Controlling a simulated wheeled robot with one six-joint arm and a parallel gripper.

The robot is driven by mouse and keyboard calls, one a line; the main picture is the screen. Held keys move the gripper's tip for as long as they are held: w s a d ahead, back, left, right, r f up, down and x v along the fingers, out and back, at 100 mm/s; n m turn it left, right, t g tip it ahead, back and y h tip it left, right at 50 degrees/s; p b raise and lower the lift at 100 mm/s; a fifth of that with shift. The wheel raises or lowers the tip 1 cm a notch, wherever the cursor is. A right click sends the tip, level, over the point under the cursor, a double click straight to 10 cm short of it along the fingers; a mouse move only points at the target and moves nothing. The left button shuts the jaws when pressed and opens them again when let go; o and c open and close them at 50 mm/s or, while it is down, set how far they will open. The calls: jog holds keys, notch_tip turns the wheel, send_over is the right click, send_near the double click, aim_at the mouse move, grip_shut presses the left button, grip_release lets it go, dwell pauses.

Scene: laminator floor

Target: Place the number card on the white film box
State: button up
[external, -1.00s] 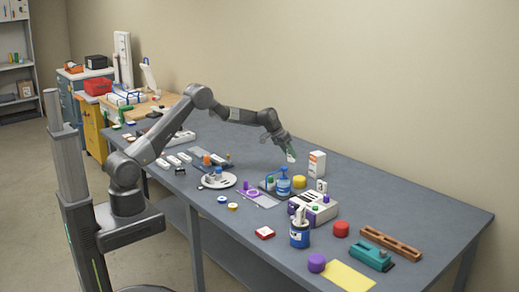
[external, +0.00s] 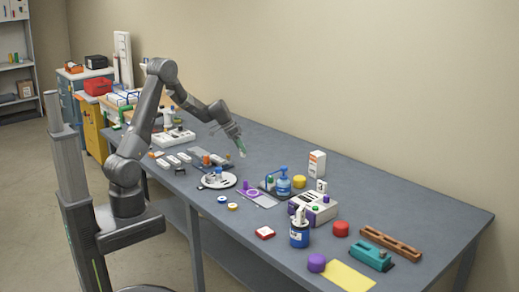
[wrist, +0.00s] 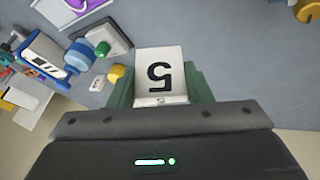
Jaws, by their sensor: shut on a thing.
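My gripper (external: 240,147) is shut on the number card (wrist: 160,76), a white card with a black 5 that appears upside down in the wrist view. The green fingers (wrist: 161,92) show on both sides of the card. In the external view the card hangs in the air above the table, left of the white film box. That box (external: 317,164) is upright, white with an orange mark, and stands toward the back of the table. The card is well apart from it. I cannot clearly pick out the box in the wrist view.
A blue bottle (external: 284,186) and a yellow cylinder (external: 299,182) stand in front of the box. A white and purple device (external: 322,209) and a blue can (external: 299,236) are nearer the front. A round white plate (external: 216,181) lies left. The back strip of table is mostly clear.

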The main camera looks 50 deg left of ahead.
jog(key=s+a, duration=0.1)
jog(key=s, duration=0.3)
jog(key=w+a+t+y, duration=0.1)
jog(key=w+a+y, duration=0.3)
jog(key=w, duration=1)
jog(key=shift+h, duration=0.4)
jog(key=f, duration=0.3)
jog(key=a+f+p, duration=0.1)
jog(key=f, duration=0.2)
jog(key=f+p, duration=0.1)
jog(key=f, duration=0.3)
jog(key=shift+a+f, duration=0.1)
jog(key=shift+a, duration=0.1)
jog(key=shift+f, duration=0.15)
jog(key=o, duration=1)
